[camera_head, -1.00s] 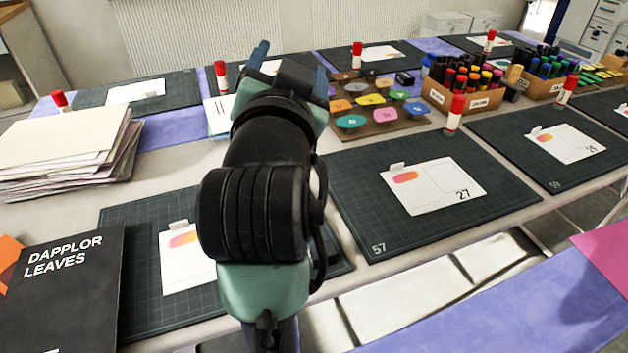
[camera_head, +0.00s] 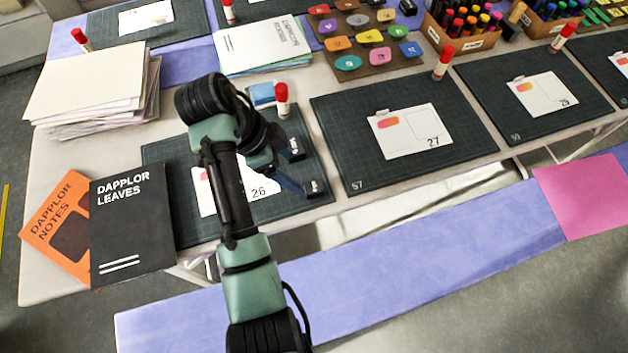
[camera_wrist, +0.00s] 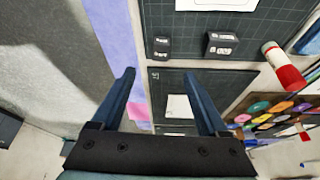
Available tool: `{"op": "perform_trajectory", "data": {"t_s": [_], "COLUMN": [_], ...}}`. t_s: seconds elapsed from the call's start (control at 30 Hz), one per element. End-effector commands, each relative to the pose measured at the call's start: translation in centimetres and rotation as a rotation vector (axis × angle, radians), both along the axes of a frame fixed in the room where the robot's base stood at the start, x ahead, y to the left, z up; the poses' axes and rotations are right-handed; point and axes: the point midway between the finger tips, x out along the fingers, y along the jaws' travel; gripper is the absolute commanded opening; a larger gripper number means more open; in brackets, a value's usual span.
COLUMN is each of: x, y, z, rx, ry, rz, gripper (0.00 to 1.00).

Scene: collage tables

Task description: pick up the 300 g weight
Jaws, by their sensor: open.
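Two small black blocks with white labels lie on the right part of the dark cutting mat (camera_head: 322,203) that holds card 26. The nearer, smaller block (camera_head: 315,188) is close to the mat's front right corner; the larger block (camera_head: 294,151) is behind it. The wrist view shows the smaller block (camera_wrist: 161,47) and the larger block (camera_wrist: 221,45) apart, beyond the fingertips. Their labels are too small to read surely, so I cannot tell which is 300 g. My gripper (camera_wrist: 160,73) is open and empty, with blue fingers spread. In the head view my gripper (camera_head: 284,168) hangs beside the blocks.
A red-capped glue stick (camera_head: 282,100) stands upright behind the blocks, next to a blue item (camera_head: 262,94). Mat 57 (camera_head: 350,120) lies to the right. A palette board (camera_head: 375,62) with colourful pieces is farther back. Notebooks (camera_head: 130,215) and a paper stack (camera_head: 90,90) are left.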

Motion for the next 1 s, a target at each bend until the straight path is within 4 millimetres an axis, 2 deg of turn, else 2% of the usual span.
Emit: {"op": "perform_trajectory", "data": {"t_s": [0.1,0.3,0.47,0.8,1.0], "x": [0.1,0.4,0.5,0.9,1.0], "y": [-1.0,-2.1,-2.4,-4.1,-4.2], "z": [-2.4,-5.2,-6.1,-10.2,-10.6], "rx": [-0.001,0.001,0.001,0.002,0.003], "ry": [0.005,0.001,-0.001,-0.001,-0.003], "rz": [-0.002,0.001,0.002,0.002,0.002], "gripper": [0.77,0.77,0.77,0.77,0.77]}}
